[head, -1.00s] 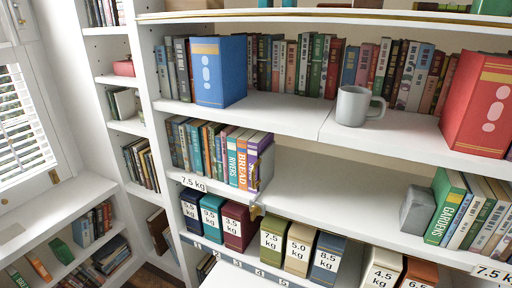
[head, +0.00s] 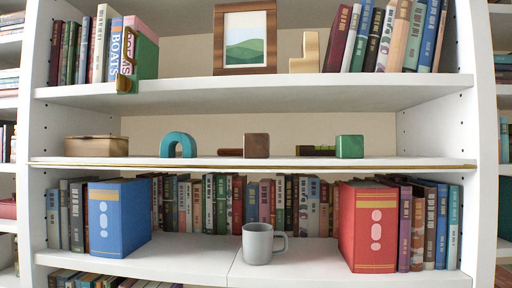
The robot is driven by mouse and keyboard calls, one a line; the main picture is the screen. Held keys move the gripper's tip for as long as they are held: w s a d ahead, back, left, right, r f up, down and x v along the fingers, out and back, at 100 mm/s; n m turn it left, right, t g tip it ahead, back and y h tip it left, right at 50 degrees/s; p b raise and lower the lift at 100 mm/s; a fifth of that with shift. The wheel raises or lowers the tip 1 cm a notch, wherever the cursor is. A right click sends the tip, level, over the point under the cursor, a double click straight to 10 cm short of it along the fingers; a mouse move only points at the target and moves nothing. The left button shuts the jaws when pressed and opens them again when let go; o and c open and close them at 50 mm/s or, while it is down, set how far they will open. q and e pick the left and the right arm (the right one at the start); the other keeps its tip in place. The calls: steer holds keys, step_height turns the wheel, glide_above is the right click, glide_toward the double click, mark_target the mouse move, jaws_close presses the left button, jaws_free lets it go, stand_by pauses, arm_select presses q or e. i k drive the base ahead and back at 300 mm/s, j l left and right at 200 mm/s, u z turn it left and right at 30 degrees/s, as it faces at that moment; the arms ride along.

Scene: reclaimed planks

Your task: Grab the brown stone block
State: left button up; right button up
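A brown block (head: 256,146), a small cube, sits on the middle shelf board (head: 210,160) near the centre of the head view. A low, dark brown piece (head: 230,152) lies just to its left; I cannot tell whether they touch. Neither of my grippers shows in the head view.
On the same board are a wooden box (head: 95,146), a blue arch (head: 178,144) and a green cube (head: 349,146). Below stand a blue box file (head: 118,217), a grey mug (head: 258,243) and a red box file (head: 368,228). Books and a framed picture (head: 245,38) are above.

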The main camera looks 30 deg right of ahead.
mark_target(255, 146)
steer(key=l+z, duration=0.4)
steer(key=l, duration=1.1)
steer(key=i, duration=0.05)
